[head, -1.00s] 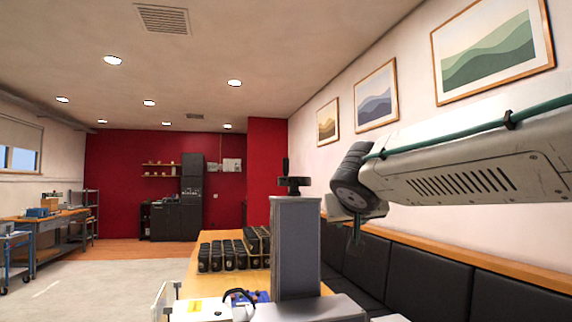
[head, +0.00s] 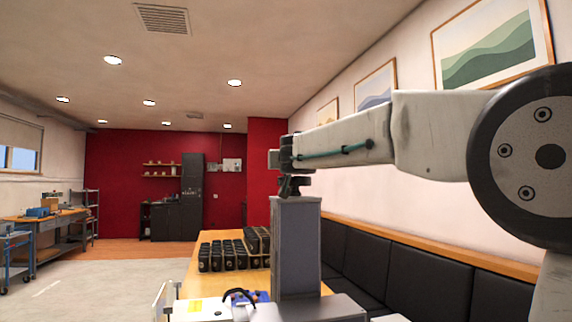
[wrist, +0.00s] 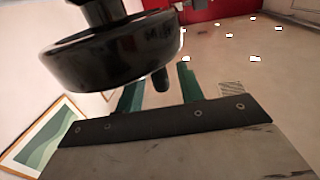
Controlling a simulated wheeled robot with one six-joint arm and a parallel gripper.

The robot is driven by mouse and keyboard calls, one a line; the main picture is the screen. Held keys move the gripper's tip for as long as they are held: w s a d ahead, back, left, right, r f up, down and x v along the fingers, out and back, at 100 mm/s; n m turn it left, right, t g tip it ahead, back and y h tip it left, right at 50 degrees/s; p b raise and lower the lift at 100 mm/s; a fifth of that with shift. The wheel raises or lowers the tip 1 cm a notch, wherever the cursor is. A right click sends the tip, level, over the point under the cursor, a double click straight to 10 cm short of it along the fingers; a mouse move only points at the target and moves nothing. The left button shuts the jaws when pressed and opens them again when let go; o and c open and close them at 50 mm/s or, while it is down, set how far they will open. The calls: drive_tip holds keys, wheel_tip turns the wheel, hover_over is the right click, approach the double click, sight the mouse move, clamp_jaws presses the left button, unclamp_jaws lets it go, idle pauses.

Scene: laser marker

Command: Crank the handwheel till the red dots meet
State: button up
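The black handwheel (wrist: 110,55) fills the upper left of the wrist view. In the head view the handwheel (head: 293,187) sits on top of the grey column (head: 296,245), partly covered by my arm's end. The crank's dark handle (wrist: 161,80) shows in the wrist view. My gripper (wrist: 160,76) has its two green fingers apart, one on each side of the handle, with a visible gap on both sides. In the head view the fingers are hard to make out. No red dots show in either view.
A black padded bench (head: 400,265) and wall with framed pictures run along the right. The floor (head: 110,275) at left is open.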

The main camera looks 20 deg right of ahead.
drive_tip(key=shift+w+d, duration=0.1)
drive_tip(key=shift+w, duration=0.5)
clamp_jaws()
